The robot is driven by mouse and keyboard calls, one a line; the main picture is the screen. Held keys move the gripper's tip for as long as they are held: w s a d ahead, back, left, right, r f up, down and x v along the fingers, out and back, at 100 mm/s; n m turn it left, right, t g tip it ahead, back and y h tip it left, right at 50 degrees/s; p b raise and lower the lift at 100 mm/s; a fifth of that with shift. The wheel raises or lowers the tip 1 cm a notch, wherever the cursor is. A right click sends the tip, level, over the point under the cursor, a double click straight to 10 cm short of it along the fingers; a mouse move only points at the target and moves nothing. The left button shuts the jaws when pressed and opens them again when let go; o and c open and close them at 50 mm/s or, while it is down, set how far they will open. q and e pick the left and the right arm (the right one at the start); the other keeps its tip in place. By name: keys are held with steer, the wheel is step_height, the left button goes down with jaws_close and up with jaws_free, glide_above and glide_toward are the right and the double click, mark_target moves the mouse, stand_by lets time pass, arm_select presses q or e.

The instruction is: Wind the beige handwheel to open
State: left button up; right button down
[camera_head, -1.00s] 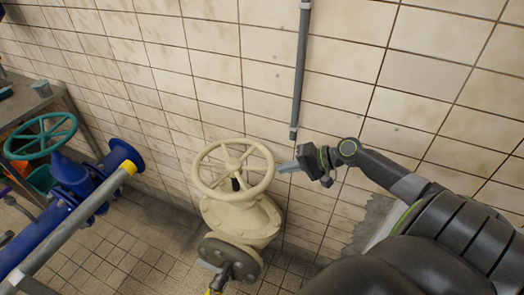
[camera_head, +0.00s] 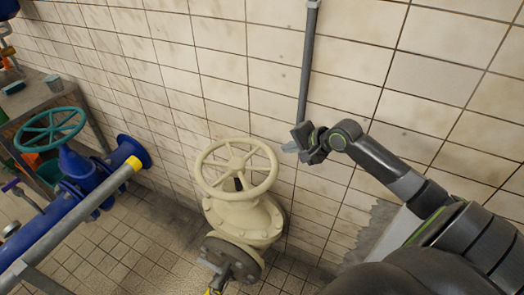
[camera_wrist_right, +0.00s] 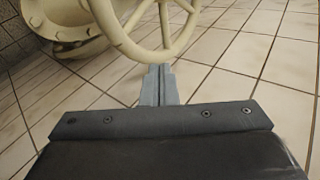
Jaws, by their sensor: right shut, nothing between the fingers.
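The beige handwheel (camera_head: 236,144) sits on top of a beige valve body (camera_head: 243,218) in the middle of the head view. Its rim and spokes also show at the top of the right wrist view (camera_wrist_right: 150,48). My right gripper (camera_head: 284,148) is shut and empty, just right of the wheel's rim and pointing toward it. In the right wrist view its closed fingers (camera_wrist_right: 158,84) lie just below the rim in the picture. A small gap shows in the head view; contact cannot be told for certain. My left gripper is not in view.
A blue pipe (camera_head: 75,215) with a teal handwheel (camera_head: 49,130) stands at the left, beside a grey table (camera_head: 45,104). A grey vertical pipe (camera_head: 306,65) runs down the tiled wall behind the wheel. Tiled floor (camera_head: 130,240) lies clear between the pipes.

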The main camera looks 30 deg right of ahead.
mark_target(254, 151)
steer(key=p+x, duration=0.1)
steer(key=x, duration=1.2)
steer(key=shift+w+a+r+p, duration=0.25)
steer(key=shift+w+p, duration=0.05)
steer(key=shift+p, duration=0.05)
steer(key=shift+w+n+y+b, duration=0.3)
steer(key=shift+n+y+b, duration=0.1)
steer(key=shift+b, duration=0.2)
